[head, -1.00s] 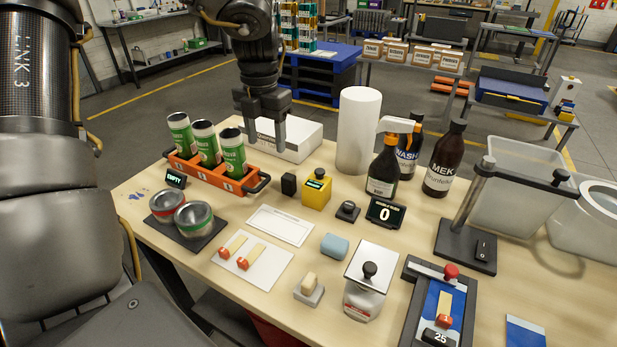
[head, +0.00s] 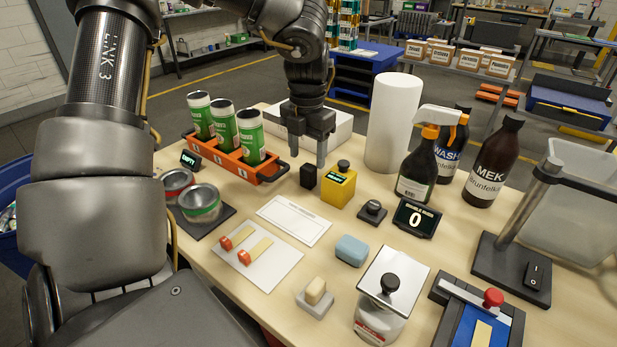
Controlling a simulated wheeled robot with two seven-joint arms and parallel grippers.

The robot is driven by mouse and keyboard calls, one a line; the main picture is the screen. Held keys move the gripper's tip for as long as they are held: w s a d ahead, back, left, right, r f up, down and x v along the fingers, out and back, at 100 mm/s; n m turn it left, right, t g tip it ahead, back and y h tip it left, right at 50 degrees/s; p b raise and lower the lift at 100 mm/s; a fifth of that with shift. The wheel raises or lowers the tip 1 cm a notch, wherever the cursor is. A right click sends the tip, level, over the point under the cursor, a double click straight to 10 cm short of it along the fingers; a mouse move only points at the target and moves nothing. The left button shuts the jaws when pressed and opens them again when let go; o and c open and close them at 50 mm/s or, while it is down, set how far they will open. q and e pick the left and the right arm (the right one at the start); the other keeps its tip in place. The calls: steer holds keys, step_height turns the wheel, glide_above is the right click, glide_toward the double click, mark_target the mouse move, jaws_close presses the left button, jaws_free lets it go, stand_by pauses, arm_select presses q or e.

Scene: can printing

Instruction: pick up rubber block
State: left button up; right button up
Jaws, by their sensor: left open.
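I cannot tell for certain which piece is the rubber block. A small beige block (head: 316,290) lies on a grey base (head: 315,304) near the front. A light blue rounded block (head: 352,250) lies behind it, and a small black block (head: 308,176) stands left of a yellow box (head: 338,186). My left gripper (head: 308,156) is open and empty, fingers down, just behind and above the black block and in front of a white box (head: 342,122). My right gripper does not show.
An orange rack (head: 228,161) of green cans stands at left. A white cylinder (head: 394,122) and bottles, including a brown MEK bottle (head: 492,165), stand behind. A lidded jar (head: 390,300) and a white card (head: 294,220) lie in front.

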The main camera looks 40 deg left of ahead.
mark_target(308, 166)
arm_select(q)
steer(key=shift+w+f, duration=0.15)
steer(key=shift+f, duration=1.2)
step_height(308, 166, down, 4)
steer(key=shift+w+a+f+p, duration=0.1)
steer(key=shift+f+p, duration=0.1)
steer(key=shift+p, duration=0.3)
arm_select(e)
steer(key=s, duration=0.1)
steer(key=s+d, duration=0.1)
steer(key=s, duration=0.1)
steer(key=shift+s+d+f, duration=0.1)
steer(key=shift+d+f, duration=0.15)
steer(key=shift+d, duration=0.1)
arm_select(q)
steer(key=shift+c, duration=0.2)
steer(key=c, duration=1)
steer(key=shift+r, duration=0.1)
